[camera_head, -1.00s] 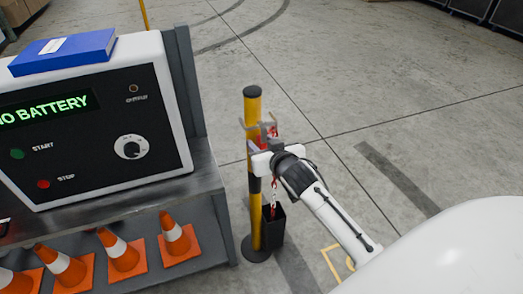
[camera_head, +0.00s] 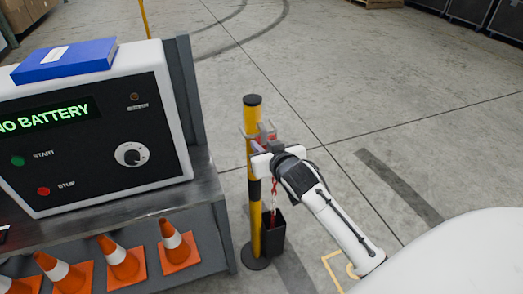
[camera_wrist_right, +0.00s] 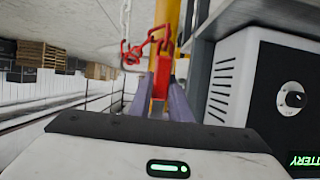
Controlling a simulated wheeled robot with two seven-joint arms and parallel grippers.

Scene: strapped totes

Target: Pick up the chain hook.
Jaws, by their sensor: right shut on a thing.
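The red chain hook (camera_wrist_right: 160,45) shows in the right wrist view, in front of the yellow post. My right gripper (camera_wrist_right: 163,88) is shut on it, with the red piece between the two fingers. In the head view the right gripper (camera_head: 264,142) is at the upper part of the yellow and black post (camera_head: 253,190), beside its grey bracket. A chain (camera_head: 274,190) hangs below the gripper toward a black box (camera_head: 272,233) at the post's foot. The gripper hides much of the hook in the head view. My left gripper is not in view.
A machine reading "NO BATTERY" (camera_head: 90,140) stands on a metal bench (camera_head: 110,210) left of the post. A blue binder (camera_head: 65,60) lies on top of it. Several orange cones (camera_head: 175,243) are below the bench. The floor right of the post is clear.

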